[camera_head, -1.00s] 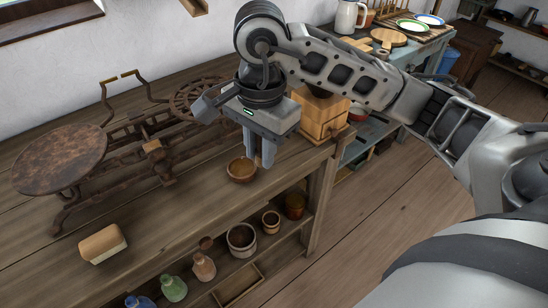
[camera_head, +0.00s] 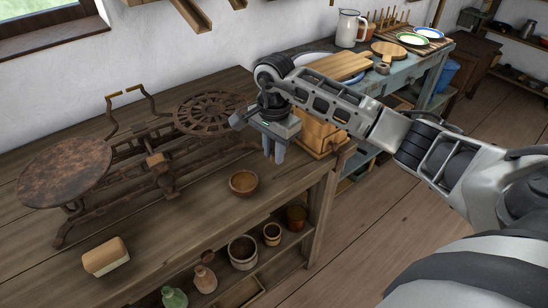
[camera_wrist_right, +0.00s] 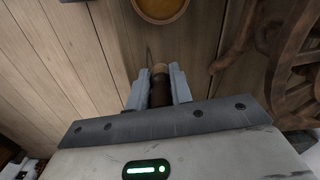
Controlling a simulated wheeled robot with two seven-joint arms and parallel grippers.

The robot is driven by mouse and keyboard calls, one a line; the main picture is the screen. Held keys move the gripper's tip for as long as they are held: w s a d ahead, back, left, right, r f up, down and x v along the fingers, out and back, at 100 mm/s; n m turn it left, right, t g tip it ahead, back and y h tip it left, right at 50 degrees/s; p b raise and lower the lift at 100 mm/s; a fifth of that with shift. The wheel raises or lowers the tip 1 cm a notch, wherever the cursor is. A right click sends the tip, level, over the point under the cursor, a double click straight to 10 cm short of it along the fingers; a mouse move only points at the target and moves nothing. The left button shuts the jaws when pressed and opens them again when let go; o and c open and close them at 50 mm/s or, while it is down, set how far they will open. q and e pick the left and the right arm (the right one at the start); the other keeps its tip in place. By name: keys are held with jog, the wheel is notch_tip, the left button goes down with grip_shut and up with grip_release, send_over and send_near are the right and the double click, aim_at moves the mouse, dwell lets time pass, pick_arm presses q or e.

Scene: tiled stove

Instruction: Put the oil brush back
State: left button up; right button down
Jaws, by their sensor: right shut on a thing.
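My right gripper (camera_head: 275,156) is above the back right part of the wooden workbench, apart from the small brown bowl (camera_head: 243,183). In the right wrist view my right gripper (camera_wrist_right: 158,84) is shut on a short brown handle, which looks like the oil brush (camera_wrist_right: 159,92); its lower end and any bristles are hard to make out. The bowl also shows at the top of the right wrist view (camera_wrist_right: 160,8), with amber contents. In the head view the brush is hidden by the fingers. My left gripper is not in view.
A rusty scale (camera_head: 155,160) stands left of the bowl, and a wooden box (camera_head: 318,132) stands just behind the gripper. A tan block (camera_head: 105,257) lies on the front left of the bench (camera_head: 190,235). Pots and bottles stand on the shelf below.

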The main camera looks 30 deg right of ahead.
jog(key=shift+f+p, duration=0.4)
jog(key=shift+f, duration=1.25)
jog(key=shift+f, duration=0.2)
jog(key=c, duration=1.2)
grip_release()
jog(key=shift+c, duration=0.2)
jog(key=shift+r, duration=0.15)
notch_tip(320, 180, up, 12)
jog(key=shift+w+d+r+b, duration=0.1)
jog(key=shift+b, duration=0.55)
